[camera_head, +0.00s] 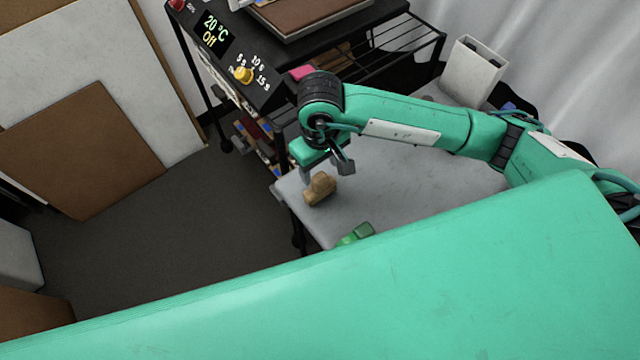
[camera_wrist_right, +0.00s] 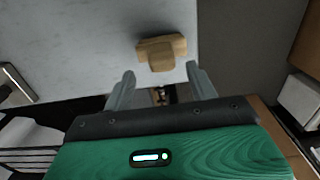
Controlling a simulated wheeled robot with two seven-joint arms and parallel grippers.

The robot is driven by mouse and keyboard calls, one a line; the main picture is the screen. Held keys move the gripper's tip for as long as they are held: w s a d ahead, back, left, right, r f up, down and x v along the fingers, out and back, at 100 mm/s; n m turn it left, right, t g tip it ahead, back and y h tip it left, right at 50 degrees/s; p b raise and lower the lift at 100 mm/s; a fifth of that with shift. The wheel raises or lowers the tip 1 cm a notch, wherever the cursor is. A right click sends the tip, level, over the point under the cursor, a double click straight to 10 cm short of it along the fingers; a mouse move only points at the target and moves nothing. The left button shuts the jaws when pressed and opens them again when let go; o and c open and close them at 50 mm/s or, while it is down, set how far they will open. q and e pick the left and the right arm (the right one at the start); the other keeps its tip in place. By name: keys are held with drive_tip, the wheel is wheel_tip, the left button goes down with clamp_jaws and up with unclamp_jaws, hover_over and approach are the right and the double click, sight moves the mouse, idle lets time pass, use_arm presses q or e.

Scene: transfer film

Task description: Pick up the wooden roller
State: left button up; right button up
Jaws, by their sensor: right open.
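The wooden roller (camera_head: 320,188) is a small tan piece lying near the left edge of the grey table (camera_head: 420,185). In the right wrist view the roller (camera_wrist_right: 162,52) shows as a wide bar with a block at its middle, close to the table edge. My right gripper (camera_head: 326,170) is open, just above and behind the roller in the head view. In the wrist view its fingers (camera_wrist_right: 160,72) are spread and empty, with the roller just beyond the tips; I see no contact. My left gripper is not in view.
A green object (camera_head: 356,234) lies at the table's near edge, partly hidden by my green body part. A black press with a display (camera_head: 215,35) stands on a cart behind. A white container (camera_head: 472,70) stands at the back. The table right of the roller is clear.

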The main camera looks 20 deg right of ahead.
sight(320, 177)
drive_tip(key=shift+f, duration=0.2)
drive_tip(key=shift+s+f+p, duration=0.1)
drive_tip(key=shift+f+p, duration=0.2)
wheel_tip(320, 177, down, 4)
drive_tip(key=shift+a+f+p, duration=0.1)
drive_tip(key=shift+p, duration=0.4)
drive_tip(key=shift+c, duration=0.7)
drive_tip(key=c, duration=0.7)
drive_tip(key=shift+c, duration=1.3)
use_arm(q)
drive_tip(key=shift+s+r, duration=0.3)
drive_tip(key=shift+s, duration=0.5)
